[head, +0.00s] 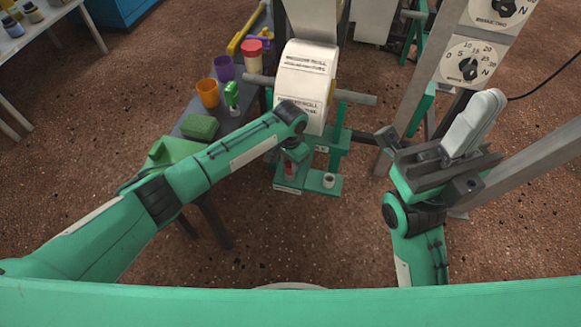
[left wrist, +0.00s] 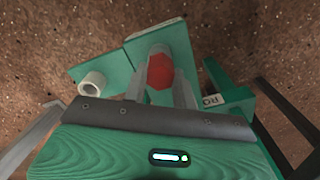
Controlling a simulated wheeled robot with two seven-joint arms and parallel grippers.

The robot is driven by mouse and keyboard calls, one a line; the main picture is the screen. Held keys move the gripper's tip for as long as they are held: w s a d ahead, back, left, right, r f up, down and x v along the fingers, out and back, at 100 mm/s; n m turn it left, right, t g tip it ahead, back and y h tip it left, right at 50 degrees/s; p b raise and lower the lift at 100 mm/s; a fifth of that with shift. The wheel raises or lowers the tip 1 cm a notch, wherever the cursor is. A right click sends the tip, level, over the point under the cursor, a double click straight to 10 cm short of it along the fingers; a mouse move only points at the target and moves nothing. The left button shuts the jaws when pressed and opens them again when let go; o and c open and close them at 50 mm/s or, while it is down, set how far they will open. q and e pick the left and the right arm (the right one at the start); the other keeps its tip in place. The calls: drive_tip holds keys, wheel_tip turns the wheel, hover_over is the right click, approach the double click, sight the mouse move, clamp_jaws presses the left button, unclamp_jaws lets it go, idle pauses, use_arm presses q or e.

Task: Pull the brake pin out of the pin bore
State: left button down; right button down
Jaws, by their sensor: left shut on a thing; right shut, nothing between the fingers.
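The brake pin shows as a red head (left wrist: 160,72) between my left gripper's fingers in the left wrist view; a bit of red (head: 289,169) also shows in the head view. My left gripper (left wrist: 158,92) is shut on it, above the green bracket (head: 291,188) below the paper roll. A grey round part (left wrist: 157,49) shows right behind the red head; I cannot tell whether the pin's shaft is still inside the bore. A pale hollow ring (left wrist: 92,84) stands on the neighbouring green plate and looks empty. My right gripper (head: 474,122) is shut and empty, raised at the right.
A large white paper roll (head: 305,82) stands behind my left gripper. A grey bench at left carries an orange cup (head: 208,93), a purple cup (head: 224,68), a green bottle (head: 232,97) and a green sponge (head: 200,127). A dial panel (head: 470,62) and posts stand at right.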

sight(290, 164)
use_arm(q)
drive_tip(key=shift+r+p, duration=0.7)
drive_tip(key=shift+p, duration=0.35)
idle(0.7)
drive_tip(key=shift+r+p, duration=1.5)
drive_tip(key=shift+p, duration=0.65)
drive_tip(key=shift+r, duration=0.1)
drive_tip(key=shift+r+p, duration=1.45)
drive_tip(key=shift+p, duration=0.25)
